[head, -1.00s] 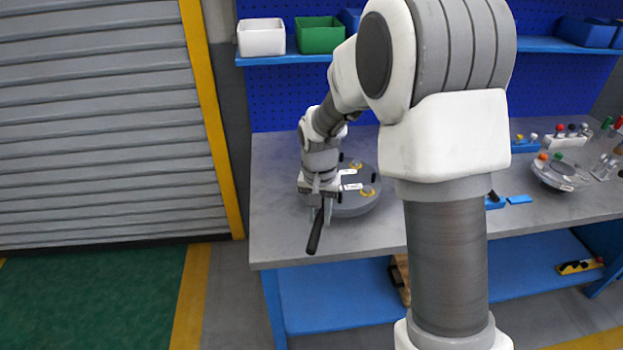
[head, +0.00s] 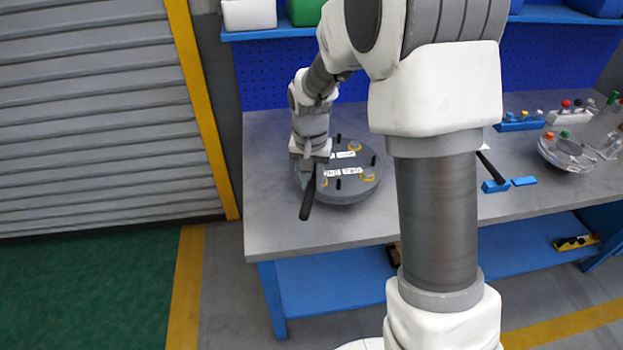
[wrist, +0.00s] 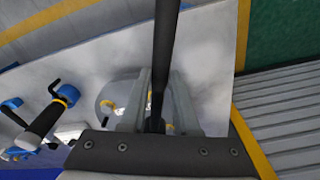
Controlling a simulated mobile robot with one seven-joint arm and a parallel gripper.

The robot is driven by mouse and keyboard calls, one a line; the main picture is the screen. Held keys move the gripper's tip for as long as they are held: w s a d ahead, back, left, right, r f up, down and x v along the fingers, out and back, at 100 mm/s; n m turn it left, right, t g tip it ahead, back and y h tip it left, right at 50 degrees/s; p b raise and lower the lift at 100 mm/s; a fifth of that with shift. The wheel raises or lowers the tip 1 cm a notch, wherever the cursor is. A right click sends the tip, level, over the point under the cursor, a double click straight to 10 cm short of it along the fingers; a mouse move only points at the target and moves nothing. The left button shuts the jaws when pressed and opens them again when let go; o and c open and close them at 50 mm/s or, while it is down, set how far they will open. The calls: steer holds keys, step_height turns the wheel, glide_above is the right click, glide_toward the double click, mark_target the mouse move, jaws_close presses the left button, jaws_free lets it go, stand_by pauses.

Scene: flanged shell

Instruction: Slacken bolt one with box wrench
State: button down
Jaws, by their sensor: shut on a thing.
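The flanged shell (head: 350,192) is a round grey disc lying on the workbench, with upright black pins, yellow rings and white labels on top. My gripper (head: 308,168) is at its left edge, shut on the box wrench. The wrench's black handle (head: 307,200) sticks out toward the bench front. In the wrist view the handle (wrist: 166,45) runs up from between my fingers (wrist: 160,110), with part of the shell (wrist: 112,92) behind. The wrench's working end is hidden, so I cannot tell whether it sits on a bolt. Which bolt is number one cannot be told.
The grey workbench (head: 270,222) is clear in front of the shell. To the right are a blue holder (head: 495,186) with a black-handled tool and a clear-rimmed round fixture (head: 568,152). Bins, including a white one (head: 249,14), stand on the shelf behind.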

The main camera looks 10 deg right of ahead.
steer(key=shift+f+b, duration=2)
steer(key=shift+f, duration=0.55)
steer(key=shift+f+b, duration=1.1)
steer(key=shift+f, duration=0.25)
steer(key=d+n+p, duration=0.2)
steer(key=d+n, duration=0.7)
steer(key=d, duration=0.1)
steer(key=shift+f+y, duration=0.2)
steer(key=shift+y, duration=0.1)
stand_by(0.5)
